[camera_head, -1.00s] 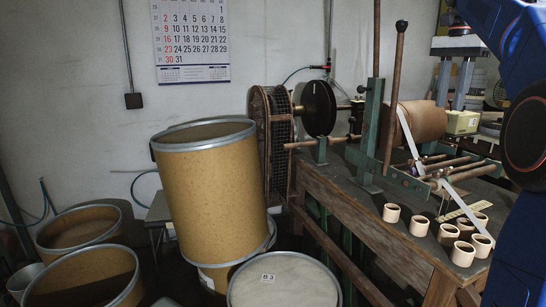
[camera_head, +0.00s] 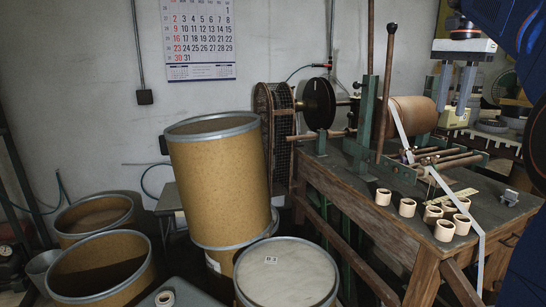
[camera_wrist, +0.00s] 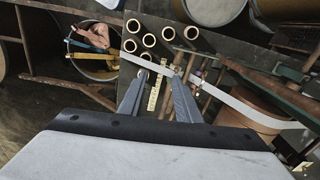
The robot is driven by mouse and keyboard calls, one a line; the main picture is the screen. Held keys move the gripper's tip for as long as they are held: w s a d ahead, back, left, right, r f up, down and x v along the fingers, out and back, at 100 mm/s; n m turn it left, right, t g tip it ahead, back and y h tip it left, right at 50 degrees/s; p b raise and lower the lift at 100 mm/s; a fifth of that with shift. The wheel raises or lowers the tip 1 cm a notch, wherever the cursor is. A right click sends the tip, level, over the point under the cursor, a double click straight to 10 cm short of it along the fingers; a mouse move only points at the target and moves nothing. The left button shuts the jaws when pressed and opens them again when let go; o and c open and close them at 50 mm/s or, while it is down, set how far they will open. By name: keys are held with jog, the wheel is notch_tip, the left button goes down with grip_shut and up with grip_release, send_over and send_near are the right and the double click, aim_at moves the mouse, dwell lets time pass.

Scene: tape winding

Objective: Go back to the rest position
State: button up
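My gripper (camera_head: 451,110) hangs at the upper right in the head view, fingers down, above and behind the wooden workbench (camera_head: 400,235). Its two fingers are apart. In the wrist view my gripper (camera_wrist: 160,78) shows nothing held between its fingers. A brown roller (camera_head: 412,116) sits in the green winding frame (camera_head: 365,125). A white tape (camera_head: 401,135) runs from it across the bench and hangs over the front edge. Several small pale tape rolls (camera_head: 407,207) stand on the bench, with a ruler (camera_head: 458,196) behind them.
Tall brown drums (camera_head: 218,185) and open ones (camera_head: 103,262) fill the left. A lidded drum (camera_head: 287,270) stands in front of the bench. A wire-caged wheel (camera_head: 277,140) stands behind the bench's left end. A small grey item (camera_head: 510,197) lies at the right.

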jog(key=s+a+f+n+t, duration=0.1)
jog(key=s+a+f+n, duration=0.3)
jog(key=s+f, duration=0.5)
jog(key=s+a+f+n+t, duration=0.2)
jog(key=s+a+f+n, duration=0.2)
jog(key=s+f, duration=0.5)
jog(key=s+a+f+n+t, duration=0.1)
jog(key=s+a+f+n, duration=0.4)
jog(key=f, duration=1.5)
jog(key=s+a, duration=0.2)
jog(key=s, duration=0.3)
jog(key=shift+a+f, duration=0.2)
jog(key=shift+a, duration=0.05)
